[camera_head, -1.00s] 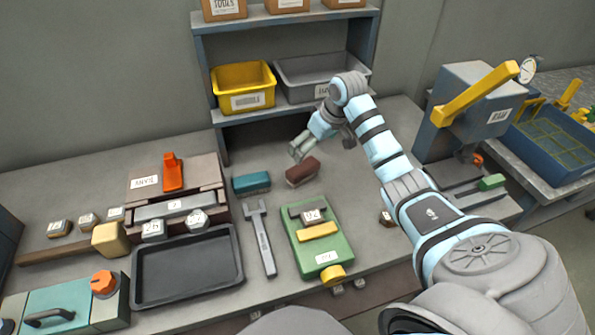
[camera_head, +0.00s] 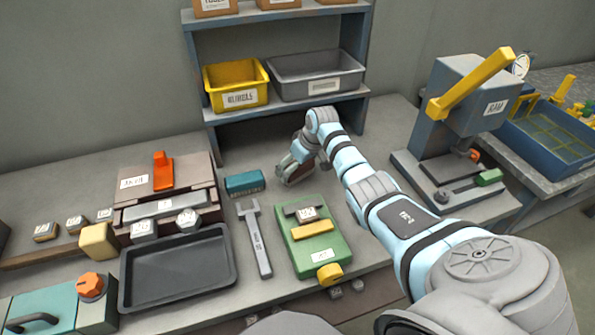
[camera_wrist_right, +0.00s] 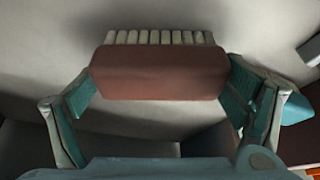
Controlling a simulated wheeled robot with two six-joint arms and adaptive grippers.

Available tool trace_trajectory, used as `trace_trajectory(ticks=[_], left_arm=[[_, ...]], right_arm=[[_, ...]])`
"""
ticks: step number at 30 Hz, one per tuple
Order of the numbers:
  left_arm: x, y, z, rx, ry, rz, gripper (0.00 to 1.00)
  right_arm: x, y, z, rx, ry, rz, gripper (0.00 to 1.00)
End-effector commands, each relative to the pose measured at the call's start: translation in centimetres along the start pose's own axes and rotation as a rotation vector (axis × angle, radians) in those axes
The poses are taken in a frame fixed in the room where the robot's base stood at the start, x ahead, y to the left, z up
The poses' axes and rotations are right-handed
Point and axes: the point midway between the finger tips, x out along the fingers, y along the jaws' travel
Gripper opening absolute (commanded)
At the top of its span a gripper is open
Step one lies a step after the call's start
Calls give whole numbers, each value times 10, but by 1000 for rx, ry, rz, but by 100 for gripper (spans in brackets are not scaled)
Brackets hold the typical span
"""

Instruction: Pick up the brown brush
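The brown brush (camera_head: 296,178) lies on the bench behind the green fixture, partly hidden by my right gripper (camera_head: 293,167) in the head view. In the right wrist view, the brush (camera_wrist_right: 160,73) shows its reddish-brown block and a row of pale bristles along the upper edge. My right gripper's two teal-padded fingers (camera_wrist_right: 160,92) stand spread, one at each end of the brush. Any gap between the pads and the brush is very small, and I cannot tell whether they touch. My left gripper is not in view.
A teal block (camera_head: 245,182) lies left of the brush. A wrench (camera_head: 255,240) and the green fixture (camera_head: 313,262) are in front. A shelf with a yellow bin (camera_head: 237,85) and a grey bin (camera_head: 318,75) stands behind. A press (camera_head: 470,100) stands right.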

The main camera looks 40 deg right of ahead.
Motion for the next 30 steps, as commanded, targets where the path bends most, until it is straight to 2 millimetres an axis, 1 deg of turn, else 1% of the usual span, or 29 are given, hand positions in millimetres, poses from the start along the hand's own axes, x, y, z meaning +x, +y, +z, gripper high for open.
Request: trace_trajectory(ticks=[1,3,4,5,11,14,16,20,24,27,30], left_arm=[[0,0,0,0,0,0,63],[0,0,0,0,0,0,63],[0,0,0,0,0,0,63],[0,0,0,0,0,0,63],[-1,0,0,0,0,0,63],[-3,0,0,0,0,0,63],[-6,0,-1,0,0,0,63],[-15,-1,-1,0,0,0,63],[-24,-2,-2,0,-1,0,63],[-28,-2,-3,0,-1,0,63],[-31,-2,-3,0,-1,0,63]], right_arm=[[0,0,0,0,0,0,71],[0,0,0,0,0,0,60],[0,0,0,0,1,0,60],[0,0,0,0,1,0,55],[-2,0,-1,0,1,0,55],[-9,0,-4,0,2,0,55],[-18,0,-8,0,3,0,55],[-50,1,-22,-1,6,1,55],[-100,0,-43,-1,7,1,55],[-134,0,-57,0,6,1,55],[-161,0,-68,1,5,1,55]])
